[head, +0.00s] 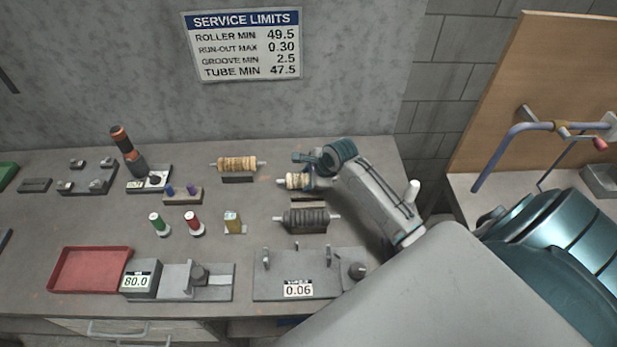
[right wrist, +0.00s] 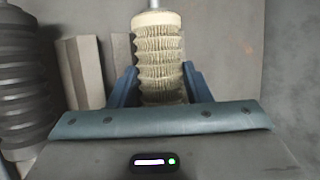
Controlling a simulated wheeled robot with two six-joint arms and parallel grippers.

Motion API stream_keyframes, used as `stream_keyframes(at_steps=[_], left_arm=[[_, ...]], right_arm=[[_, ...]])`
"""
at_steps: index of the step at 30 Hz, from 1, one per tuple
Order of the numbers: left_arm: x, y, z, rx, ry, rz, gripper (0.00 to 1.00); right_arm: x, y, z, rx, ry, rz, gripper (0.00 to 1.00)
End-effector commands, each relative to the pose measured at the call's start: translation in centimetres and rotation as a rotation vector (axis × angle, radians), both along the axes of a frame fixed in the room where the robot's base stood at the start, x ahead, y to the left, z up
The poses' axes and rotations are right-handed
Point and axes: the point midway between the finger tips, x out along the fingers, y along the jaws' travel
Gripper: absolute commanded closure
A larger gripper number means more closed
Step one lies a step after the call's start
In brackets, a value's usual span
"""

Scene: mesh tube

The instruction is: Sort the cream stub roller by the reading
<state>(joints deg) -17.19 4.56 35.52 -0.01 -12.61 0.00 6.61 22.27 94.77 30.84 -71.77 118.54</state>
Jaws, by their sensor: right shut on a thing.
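The cream stub roller (head: 293,181) has a ridged body and a pale shaft end; in the right wrist view it (right wrist: 158,45) lies between my fingers. My right gripper (head: 312,172) is shut on it, and the fingers also show in the right wrist view (right wrist: 158,88). The roller is over or beside a small stand (head: 308,198); I cannot tell whether it touches it. A run-out fixture (head: 265,284) with two posts is empty and reads 0.06. A caliper-like gauge (head: 200,293) reads 80.0. My left gripper is out of view.
A wall sign (head: 243,45) lists roller min 49.5 and run-out max 0.30. A dark ridged roller (head: 306,218) and a tan roller (head: 237,163) rest on stands nearby. A red tray (head: 58,273) is at front left. Small spools (head: 192,222) stand mid-bench.

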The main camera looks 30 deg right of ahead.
Motion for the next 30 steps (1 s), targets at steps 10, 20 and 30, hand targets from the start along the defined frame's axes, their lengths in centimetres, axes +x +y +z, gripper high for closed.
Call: stream_keyframes(at_steps=[10,20,30], left_arm=[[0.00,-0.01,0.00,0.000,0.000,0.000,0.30],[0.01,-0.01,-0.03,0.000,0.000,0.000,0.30],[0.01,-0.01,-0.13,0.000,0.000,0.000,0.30]], right_arm=[[0.02,0.01,-0.09,0.001,0.000,0.000,0.89],[-0.17,0.07,-0.36,0.003,0.006,-0.001,0.31],[-0.46,0.06,-0.65,0.004,0.015,-0.001,0.31]])
